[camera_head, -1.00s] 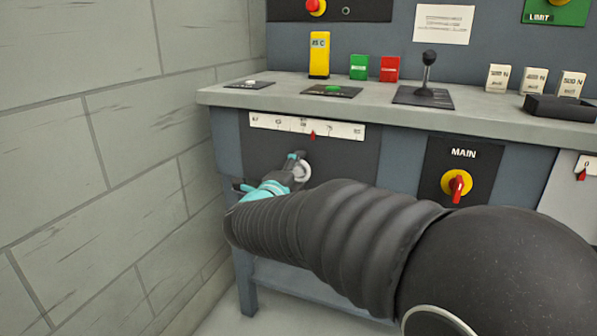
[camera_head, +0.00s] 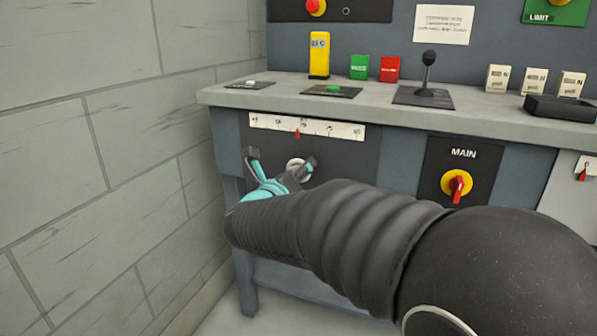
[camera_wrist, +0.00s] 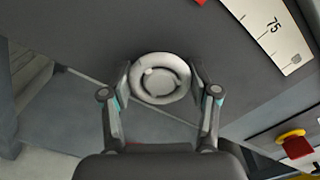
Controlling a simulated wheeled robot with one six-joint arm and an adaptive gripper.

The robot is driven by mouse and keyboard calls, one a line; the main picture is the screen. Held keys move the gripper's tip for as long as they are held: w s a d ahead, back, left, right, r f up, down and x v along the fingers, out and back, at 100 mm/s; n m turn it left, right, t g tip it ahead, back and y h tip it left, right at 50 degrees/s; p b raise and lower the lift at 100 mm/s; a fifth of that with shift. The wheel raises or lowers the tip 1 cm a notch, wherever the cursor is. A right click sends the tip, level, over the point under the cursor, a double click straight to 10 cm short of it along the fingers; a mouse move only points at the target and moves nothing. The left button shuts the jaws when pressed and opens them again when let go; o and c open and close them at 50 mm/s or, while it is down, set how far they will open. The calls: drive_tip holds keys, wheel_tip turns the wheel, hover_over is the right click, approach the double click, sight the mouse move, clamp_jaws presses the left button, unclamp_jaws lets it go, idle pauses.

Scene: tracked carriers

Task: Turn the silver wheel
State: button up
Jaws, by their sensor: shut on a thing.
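The silver wheel (camera_head: 297,168) is a small round handwheel on the dark panel under the bench top, partly hidden by my gripper in the head view. In the wrist view the wheel (camera_wrist: 160,80) lies between my two fingers, its rim and a small knob showing. My gripper (camera_head: 281,160) is shut on the wheel, one finger at each side of the rim. Above it a white scale strip (camera_head: 340,130) carries a red pointer (camera_head: 298,134) left of its middle. The wrist view shows part of the strip (camera_wrist: 268,28) with the number 75.
A red and yellow MAIN switch (camera_head: 457,185) sits to the right of the wheel. The grey bench top (camera_head: 290,98) overhangs the panel and holds a black lever (camera_head: 427,75) and several coloured blocks. A grey block wall (camera_head: 130,150) stands close on the left.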

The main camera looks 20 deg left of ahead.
drive_tip(key=m, duration=1.3)
drive_tip(key=shift+m, duration=0.4)
idle(0.4)
drive_tip(key=o, duration=1.2)
drive_tip(key=shift+c, duration=0.2)
drive_tip(key=s+a, duration=0.1)
drive_tip(key=s, duration=1.1)
